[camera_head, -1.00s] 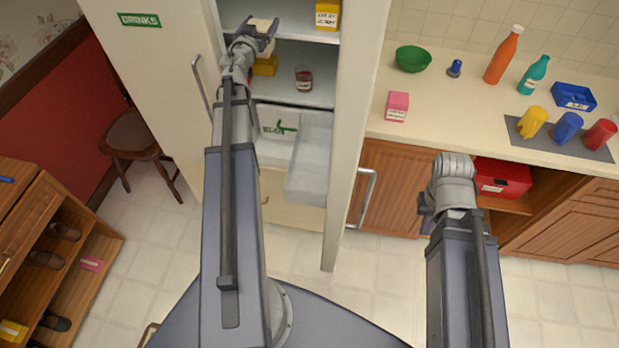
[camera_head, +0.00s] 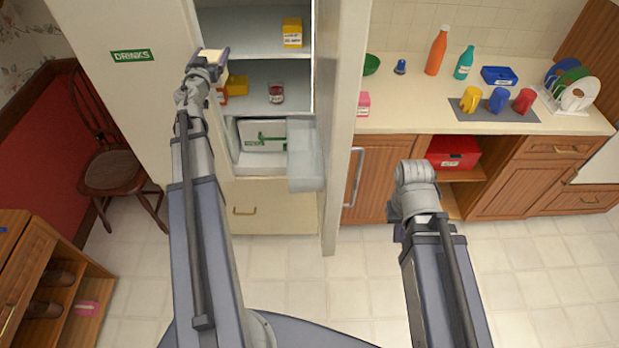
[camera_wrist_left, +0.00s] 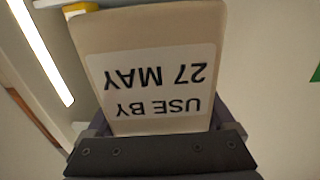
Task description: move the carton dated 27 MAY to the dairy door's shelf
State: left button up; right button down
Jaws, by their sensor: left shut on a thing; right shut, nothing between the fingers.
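The carton dated 27 MAY (camera_wrist_left: 155,60) is cream with a white label reading USE BY 27 MAY, upside down in the left wrist view. My left gripper (camera_head: 207,62) is shut on it; the carton's pale top (camera_head: 212,54) shows in the head view. They are at the fridge's left side, by the inner edge of the door labelled DRINKS (camera_head: 132,56). The other fridge door (camera_head: 343,100) stands open edge-on; its label and shelf are hidden. My right gripper (camera_head: 399,233) is low before the counter, shut, its fingers mostly hidden.
The fridge holds a yellow carton (camera_head: 292,33) on the upper shelf, with a dark red jar (camera_head: 276,93) and a yellow block (camera_head: 237,85) below. The counter (camera_head: 420,115) at right holds bottles and cups. The floor ahead is clear.

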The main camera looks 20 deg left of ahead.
aim_at(296, 175)
jog(key=k+j+u, duration=0.15)
jog(key=j, duration=0.3)
jog(key=k+j+u, duration=0.15)
jog(key=j, duration=0.35)
jog(key=j+u, duration=0.1)
jog(key=j, duration=0.35)
jog(key=k+j+u, duration=0.15)
jog(key=j, duration=0.35)
